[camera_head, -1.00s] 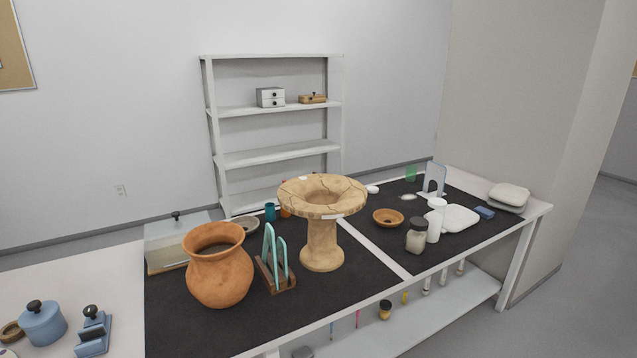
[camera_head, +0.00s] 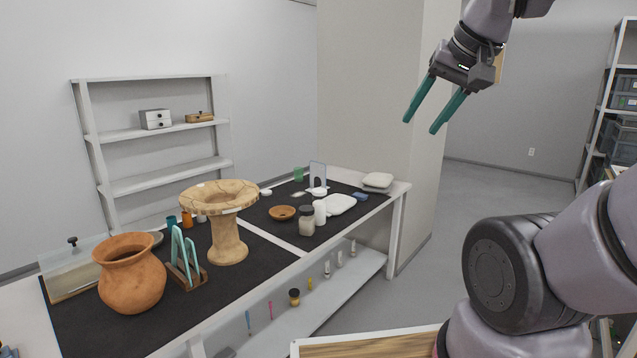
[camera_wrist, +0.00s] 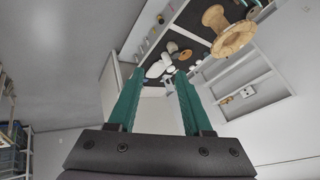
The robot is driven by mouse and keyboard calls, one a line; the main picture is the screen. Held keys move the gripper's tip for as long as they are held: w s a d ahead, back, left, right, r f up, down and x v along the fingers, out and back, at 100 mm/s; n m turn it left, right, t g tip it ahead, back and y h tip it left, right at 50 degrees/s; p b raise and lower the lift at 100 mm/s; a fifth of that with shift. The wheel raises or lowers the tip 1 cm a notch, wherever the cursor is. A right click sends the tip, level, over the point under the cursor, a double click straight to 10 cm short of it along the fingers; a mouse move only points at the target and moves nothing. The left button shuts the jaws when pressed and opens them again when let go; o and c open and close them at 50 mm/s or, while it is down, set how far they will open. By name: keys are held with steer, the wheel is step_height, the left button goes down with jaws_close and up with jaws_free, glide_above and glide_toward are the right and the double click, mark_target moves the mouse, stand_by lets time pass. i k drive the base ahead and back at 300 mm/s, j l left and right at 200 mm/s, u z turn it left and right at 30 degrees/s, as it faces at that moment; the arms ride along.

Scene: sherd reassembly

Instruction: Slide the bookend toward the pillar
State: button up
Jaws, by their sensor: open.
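The bookend (camera_head: 318,176) is a pale grey upright plate with a dark arched opening. It stands at the far end of the black-matted table, behind the white bottle. The pillar (camera_head: 375,100) is the wide beige-grey column behind the table's far right end. My gripper (camera_head: 422,114) has two teal fingers, spread apart and empty. It hangs high in front of the pillar's right side, well above and to the right of the table. In the wrist view the open fingers (camera_wrist: 153,92) point toward the tilted table; I cannot pick out the bookend there.
Near the bookend are a green cup (camera_head: 298,174), a white bottle (camera_head: 320,212), a jar (camera_head: 306,221), a wooden bowl (camera_head: 283,212), a white pad (camera_head: 340,204) and a blue block (camera_head: 361,196). A tall clay stand (camera_head: 226,240) and a clay pot (camera_head: 132,275) stand nearer left.

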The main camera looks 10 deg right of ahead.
mark_target(317, 169)
steer(key=i+l+u, duration=0.15)
steer(key=u, duration=0.55)
steer(key=i+l+u, duration=0.3)
steer(key=l, duration=0.35)
steer(key=i+l+u, duration=0.15)
steer(key=l, duration=0.2)
steer(key=i+l+u, duration=0.2)
steer(key=l, duration=0.2)
steer(key=i+l, duration=0.1)
steer(key=l, duration=0.3)
steer(key=i+l, duration=0.15)
steer(key=l, duration=0.3)
steer(key=i+l, duration=0.1)
steer(key=l, duration=0.3)
steer(key=i+l+u, duration=0.1)
steer(key=l, duration=0.35)
steer(key=i+l, duration=0.1)
steer(key=l, duration=0.3)
steer(key=i+l, duration=0.1)
steer(key=l, duration=0.35)
